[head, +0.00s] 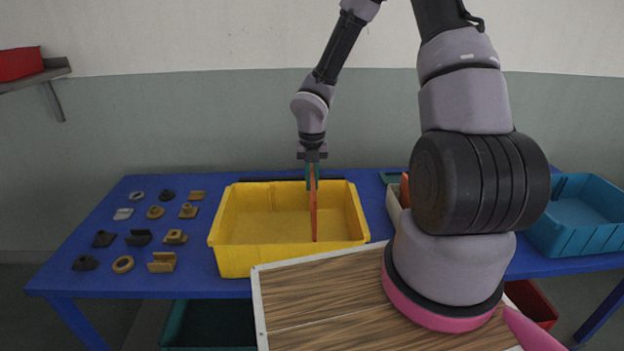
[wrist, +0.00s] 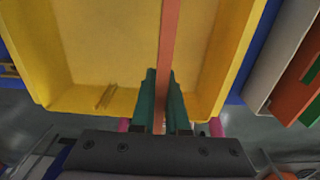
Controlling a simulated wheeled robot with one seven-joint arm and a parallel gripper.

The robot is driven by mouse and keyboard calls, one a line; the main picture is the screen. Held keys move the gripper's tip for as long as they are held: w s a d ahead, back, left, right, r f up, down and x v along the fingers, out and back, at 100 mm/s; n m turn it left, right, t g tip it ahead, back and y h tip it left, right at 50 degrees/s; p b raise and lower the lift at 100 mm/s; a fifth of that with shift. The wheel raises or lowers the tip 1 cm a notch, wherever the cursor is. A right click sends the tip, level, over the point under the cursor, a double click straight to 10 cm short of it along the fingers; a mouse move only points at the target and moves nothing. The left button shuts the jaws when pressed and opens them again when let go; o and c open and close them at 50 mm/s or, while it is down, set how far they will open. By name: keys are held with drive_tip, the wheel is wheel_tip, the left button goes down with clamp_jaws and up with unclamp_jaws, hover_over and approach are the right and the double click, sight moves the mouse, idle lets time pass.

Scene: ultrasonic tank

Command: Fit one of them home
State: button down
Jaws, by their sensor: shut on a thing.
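My gripper (head: 312,183) hangs over the yellow bin (head: 235,262) with its teal fingers pointing down. It is shut on a thin, flat orange strip (head: 313,222), which hangs upright and reaches down inside the bin's outline. Whether its lower end touches the floor cannot be told. In the wrist view the strip (wrist: 168,45) runs away between the two fingers (wrist: 160,100). The yellow bin (wrist: 80,105) fills much of that view. A small slot-like tan feature (wrist: 106,97) shows at its near wall.
On the blue table (head: 75,250), several small black, tan and grey parts (head: 138,238) stand left of the bin. A pale container (head: 393,208) with an orange piece (head: 404,190) is right of it, partly hidden by my arm. A blue bin (head: 575,240) stands far right.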

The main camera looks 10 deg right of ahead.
drive_tip(key=shift+f, duration=5.2)
drive_tip(key=c, duration=0.8)
unclamp_jaws()
drive_tip(key=shift+c, duration=0.2)
wheel_tip(320, 180, up, 11)
drive_tip(key=shift+f, duration=0.1)
